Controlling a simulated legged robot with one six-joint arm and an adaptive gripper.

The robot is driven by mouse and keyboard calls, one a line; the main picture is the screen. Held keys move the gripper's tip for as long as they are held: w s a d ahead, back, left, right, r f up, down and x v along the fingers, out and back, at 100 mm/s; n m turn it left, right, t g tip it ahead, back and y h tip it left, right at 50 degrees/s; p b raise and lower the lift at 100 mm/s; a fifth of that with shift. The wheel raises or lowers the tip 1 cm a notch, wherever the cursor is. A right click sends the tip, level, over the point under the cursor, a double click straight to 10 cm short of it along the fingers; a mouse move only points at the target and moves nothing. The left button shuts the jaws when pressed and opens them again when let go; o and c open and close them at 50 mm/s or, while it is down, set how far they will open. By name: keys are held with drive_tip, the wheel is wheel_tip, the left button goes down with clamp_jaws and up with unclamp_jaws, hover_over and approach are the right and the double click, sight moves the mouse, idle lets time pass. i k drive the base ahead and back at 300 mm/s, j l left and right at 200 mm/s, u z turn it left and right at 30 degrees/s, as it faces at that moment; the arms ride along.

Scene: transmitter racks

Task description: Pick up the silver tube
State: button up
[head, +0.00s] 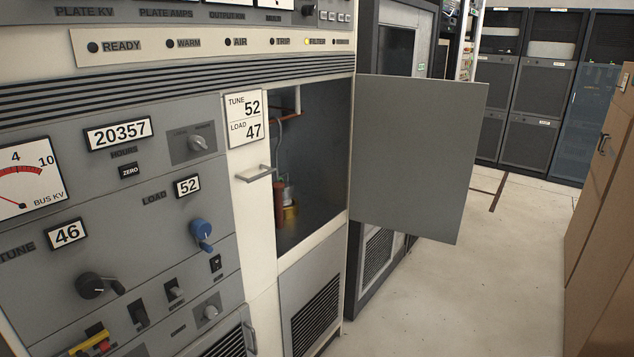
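The silver tube (286,194) is small in the head view, inside the open cabinet compartment (323,185). It looks upright, with a yellow-gold part (291,211) at its lower end and a reddish-brown cylinder (279,205) close on its left. Whether these touch it is too small to tell. Thin pipes or wires rise above it. My gripper is not in view.
A grey door (415,155) stands open to the right of the compartment. A handle (254,174) juts out on its left. The control panel (150,200) with knobs fills the left. Brown cabinets (600,200) stand at right; the pale floor (470,270) between is clear.

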sight(288, 192)
drive_tip(key=i+l+u, duration=0.15)
drive_tip(key=i, duration=0.3)
drive_tip(key=i+l+u, duration=0.1)
drive_tip(key=i, duration=0.35)
drive_tip(key=i+l+u, duration=0.15)
drive_tip(key=i, duration=0.25)
drive_tip(key=i+l+u, duration=0.25)
drive_tip(key=i+u, duration=0.25)
drive_tip(key=i+l+u, duration=0.25)
drive_tip(key=l+u, duration=0.2)
drive_tip(key=i+l+u, duration=0.3)
drive_tip(key=l+u, duration=0.2)
drive_tip(key=j, duration=0.1)
